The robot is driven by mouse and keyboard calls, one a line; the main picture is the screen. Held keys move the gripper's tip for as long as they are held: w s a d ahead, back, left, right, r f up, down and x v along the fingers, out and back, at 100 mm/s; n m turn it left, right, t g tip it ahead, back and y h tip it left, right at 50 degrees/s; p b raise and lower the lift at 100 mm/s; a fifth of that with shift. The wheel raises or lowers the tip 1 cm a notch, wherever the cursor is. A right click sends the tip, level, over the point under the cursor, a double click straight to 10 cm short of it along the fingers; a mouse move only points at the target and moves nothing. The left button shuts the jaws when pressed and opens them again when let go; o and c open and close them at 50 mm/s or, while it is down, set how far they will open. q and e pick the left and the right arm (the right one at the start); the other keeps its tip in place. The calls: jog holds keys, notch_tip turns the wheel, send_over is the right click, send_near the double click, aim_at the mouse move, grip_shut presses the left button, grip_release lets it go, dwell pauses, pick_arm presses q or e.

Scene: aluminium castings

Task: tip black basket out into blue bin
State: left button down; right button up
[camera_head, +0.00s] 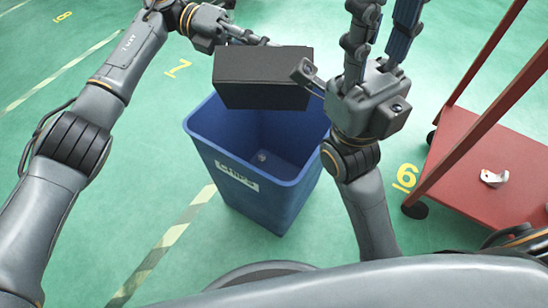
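The black basket (263,82) is held in the air above the far part of the blue bin (240,205), which stands upright on the floor with a white "CHIPS" label. The basket's plain outer faces show; its opening is hidden. My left gripper (246,38) is at the basket's far upper edge and appears shut on it, partly hidden behind it. My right gripper (345,50) is beside the basket's right end, fingers spread wide, one overlapping that end in the picture; I cannot tell if it touches. A small grey piece (262,156) lies inside the bin.
A red cart (485,150) with upright posts and black wheels stands at the right, with a small light metal casting (494,178) on its deck. The green floor has yellow numbers and striped lines. The floor left of the bin is clear.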

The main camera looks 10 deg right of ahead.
pick_arm(q)
notch_tip(320, 180, down, 3)
jog(key=shift+w+f+b, duration=0.15)
jog(key=shift+b, duration=0.65)
jog(key=shift+r, duration=0.2)
